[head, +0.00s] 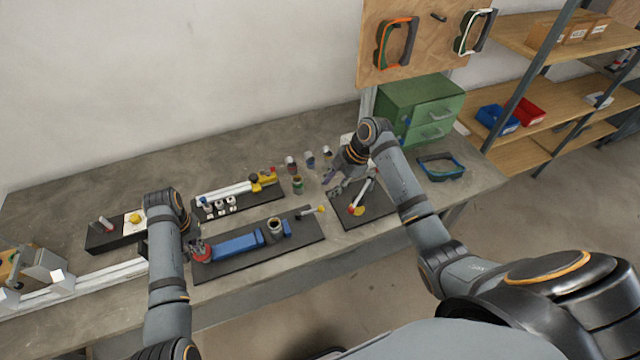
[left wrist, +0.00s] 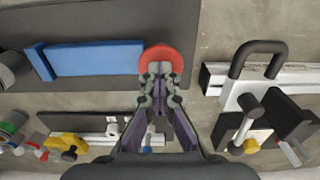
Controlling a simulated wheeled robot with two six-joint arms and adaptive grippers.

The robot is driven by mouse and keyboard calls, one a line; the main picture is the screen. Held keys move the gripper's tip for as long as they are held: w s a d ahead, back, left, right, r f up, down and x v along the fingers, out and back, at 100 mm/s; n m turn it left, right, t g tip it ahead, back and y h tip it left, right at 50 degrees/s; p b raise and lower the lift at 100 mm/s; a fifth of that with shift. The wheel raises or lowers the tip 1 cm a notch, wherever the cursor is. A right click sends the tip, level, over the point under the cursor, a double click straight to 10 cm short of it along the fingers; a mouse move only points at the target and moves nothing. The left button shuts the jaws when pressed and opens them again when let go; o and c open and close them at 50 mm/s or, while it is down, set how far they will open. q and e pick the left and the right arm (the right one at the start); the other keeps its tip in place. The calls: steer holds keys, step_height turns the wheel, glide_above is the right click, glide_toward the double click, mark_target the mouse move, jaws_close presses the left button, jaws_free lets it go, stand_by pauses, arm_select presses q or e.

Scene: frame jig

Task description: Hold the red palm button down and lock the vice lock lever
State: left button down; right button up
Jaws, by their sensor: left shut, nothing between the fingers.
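The red palm button (head: 203,254) sits at the left end of the dark board with the blue vice (head: 238,244). My left gripper (head: 192,243) is shut and empty over it. In the left wrist view the closed fingertips (left wrist: 159,84) overlap the near edge of the red button (left wrist: 165,57); I cannot tell whether they touch or press it. A small lever with a yellow tip (head: 320,210), apparently the vice lock lever, stands at the right end of the same board. My right gripper (head: 333,184) looks open and empty, above and to the right of that lever.
A round can (head: 275,229) stands between the vice jaws. A dark board (head: 346,217) with a white-armed clamp lies below my right gripper. Behind are another fixture board (head: 268,199) and several small cans. A green drawer cabinet (head: 400,105) stands at the back right.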

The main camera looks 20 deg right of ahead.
mark_target(310, 212)
steer(key=shift+f, duration=0.1)
